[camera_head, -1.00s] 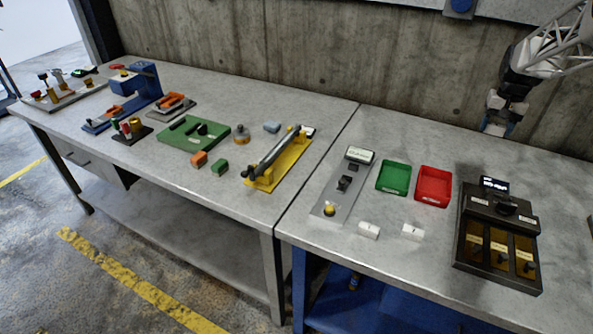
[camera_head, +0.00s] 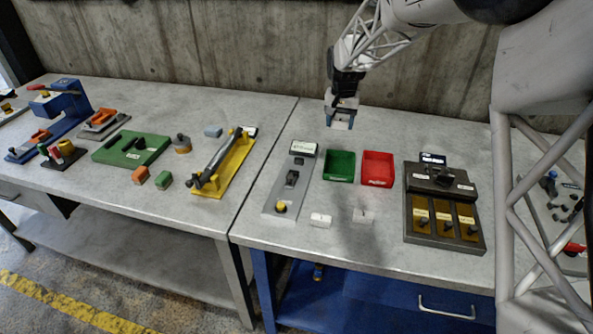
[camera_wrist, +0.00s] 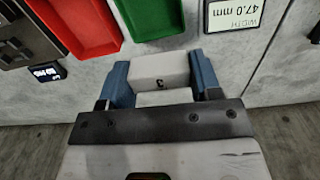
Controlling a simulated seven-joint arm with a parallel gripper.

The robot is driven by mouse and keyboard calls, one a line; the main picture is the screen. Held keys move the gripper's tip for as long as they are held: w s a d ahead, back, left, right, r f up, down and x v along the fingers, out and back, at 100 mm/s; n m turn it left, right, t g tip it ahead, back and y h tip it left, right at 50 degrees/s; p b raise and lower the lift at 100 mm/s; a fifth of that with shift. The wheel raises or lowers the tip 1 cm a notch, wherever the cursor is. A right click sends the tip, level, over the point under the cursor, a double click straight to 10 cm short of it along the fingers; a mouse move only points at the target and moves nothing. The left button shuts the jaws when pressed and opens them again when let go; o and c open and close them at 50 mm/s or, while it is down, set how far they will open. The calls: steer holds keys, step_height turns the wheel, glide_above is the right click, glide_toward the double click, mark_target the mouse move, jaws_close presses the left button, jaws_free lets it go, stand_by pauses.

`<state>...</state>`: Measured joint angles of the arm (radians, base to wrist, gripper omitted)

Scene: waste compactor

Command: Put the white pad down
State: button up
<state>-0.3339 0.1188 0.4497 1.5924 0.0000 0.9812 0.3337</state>
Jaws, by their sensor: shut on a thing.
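My gripper (camera_head: 340,122) hangs above the table at the back, behind the green tray. In the wrist view, its two blue fingers are shut on a white pad (camera_wrist: 160,66) marked "3". The pad is level between the fingertips, and the green and red trays lie beyond it. In the head view the held pad is small and partly hidden by the fingers.
The green tray (camera_head: 339,179) and red tray (camera_head: 377,183) look empty. A grey gauge plate (camera_head: 275,192) with a display (camera_wrist: 234,14) reading 47.0 mm is left of them. A dark box (camera_head: 412,180) with amber compartments stands right. Bare table lies behind the trays.

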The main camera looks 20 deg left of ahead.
steer(key=s+a+f, duration=0.2)
steer(key=s+a, duration=0.6)
steer(key=a, duration=0.3)
steer(key=shift+a+f, duration=0.25)
steer(key=shift+f, duration=0.05)
steer(key=shift+w, duration=0.1)
glide_above(297, 163)
steer(key=s, duration=0.2)
steer(key=shift+s+d+f, duration=0.1)
steer(key=shift+d+f, duration=0.05)
steer(key=shift+f, duration=1.1)
steer(key=shift+s+d+f, duration=0.1)
steer(key=shift+f, duration=1.15)
steer(key=shift+f, duration=2.5)
steer(key=shift+f, duration=0.15)
steer(key=o, duration=0.9)
